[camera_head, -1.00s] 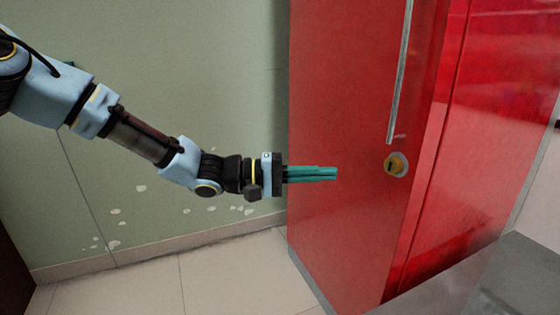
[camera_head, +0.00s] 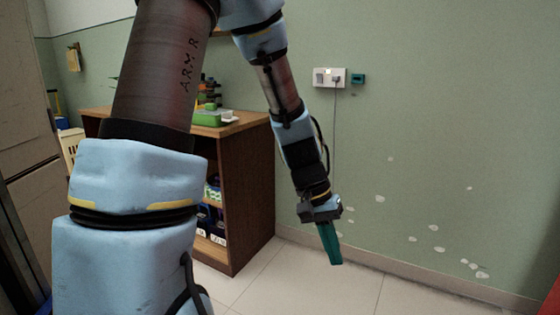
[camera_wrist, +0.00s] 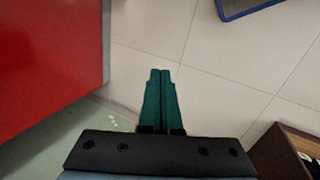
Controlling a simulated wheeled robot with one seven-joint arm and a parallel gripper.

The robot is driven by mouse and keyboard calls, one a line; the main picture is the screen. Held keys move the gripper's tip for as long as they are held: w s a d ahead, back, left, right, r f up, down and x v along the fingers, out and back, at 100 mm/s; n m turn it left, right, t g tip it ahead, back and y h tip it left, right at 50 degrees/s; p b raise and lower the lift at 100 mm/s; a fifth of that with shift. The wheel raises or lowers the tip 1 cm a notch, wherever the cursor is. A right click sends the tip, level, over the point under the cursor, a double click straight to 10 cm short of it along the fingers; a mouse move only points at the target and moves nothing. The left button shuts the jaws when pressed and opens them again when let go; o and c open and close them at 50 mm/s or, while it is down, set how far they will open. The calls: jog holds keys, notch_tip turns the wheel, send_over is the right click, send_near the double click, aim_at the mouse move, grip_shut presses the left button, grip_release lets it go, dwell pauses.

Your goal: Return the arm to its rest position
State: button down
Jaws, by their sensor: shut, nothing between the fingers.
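My gripper (camera_head: 331,245) hangs at the end of my arm in the head view, its teal fingers pointing down in front of the green wall. In the wrist view the two teal fingers (camera_wrist: 161,84) lie side by side, closed together with nothing between them. The fingers are over pale floor tiles and touch nothing that I can see. My arm is folded, with its upper links large and close at the left of the head view.
A wooden shelf unit (camera_head: 247,190) with items on and in it stands left of my gripper. A wall socket (camera_head: 329,77) is above. A red surface (camera_wrist: 45,60) and a blue-edged object (camera_wrist: 240,8) show in the wrist view. Floor (camera_head: 330,285) below is clear.

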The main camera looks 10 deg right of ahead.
jog(key=w+a+r+n+t+y+p, duration=0.1)
jog(key=w+a+r+n+t+y, duration=0.15)
jog(key=a, duration=0.95)
jog(key=w+a+r+n+t+y+p, duration=0.1)
jog(key=a+r+n+t, duration=0.15)
jog(key=a, duration=0.95)
notch_tip(320, 180, up, 20)
jog(key=p, duration=1.9)
jog(key=shift+w+d+f+g, duration=0.2)
jog(key=shift+d+g, duration=0.1)
